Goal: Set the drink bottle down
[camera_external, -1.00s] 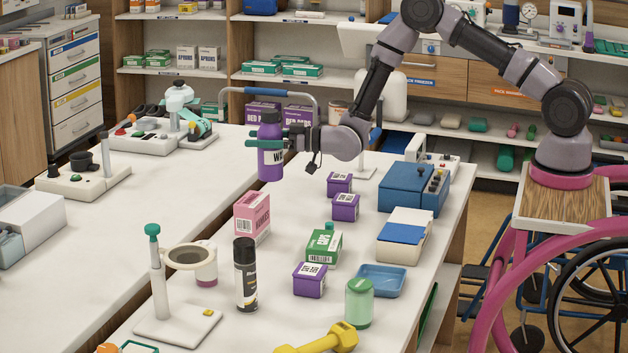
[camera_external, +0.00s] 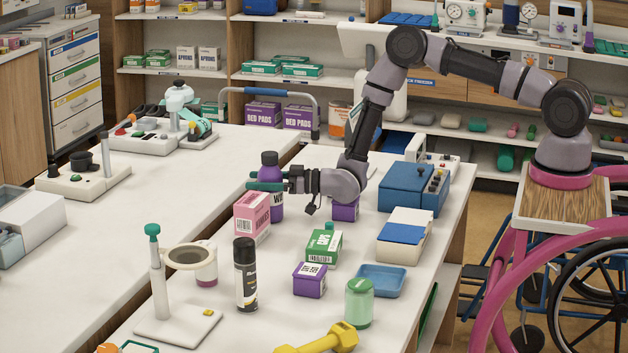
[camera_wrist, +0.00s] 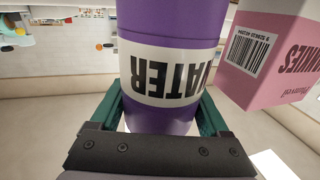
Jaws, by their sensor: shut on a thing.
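The drink bottle is a purple bottle (camera_external: 269,168) with a dark cap and a white label. It is upright at the far side of the table, behind the pink box (camera_external: 251,217), which hides part of its lower end. My gripper (camera_external: 267,185) is shut on the bottle around its middle. In the wrist view, the bottle (camera_wrist: 170,60) sits between the green fingers, with the label reading "WATER" upside down. The pink box (camera_wrist: 268,55) is close beside it there. I cannot tell whether the bottle's base touches the table.
On the white table (camera_external: 215,320) stand a green box (camera_external: 324,246), a purple box (camera_external: 310,281), a black spray can (camera_external: 245,275) and a green jar (camera_external: 359,303). A blue device (camera_external: 405,187) stands to the right. Another purple box (camera_external: 345,211) is partly behind my arm.

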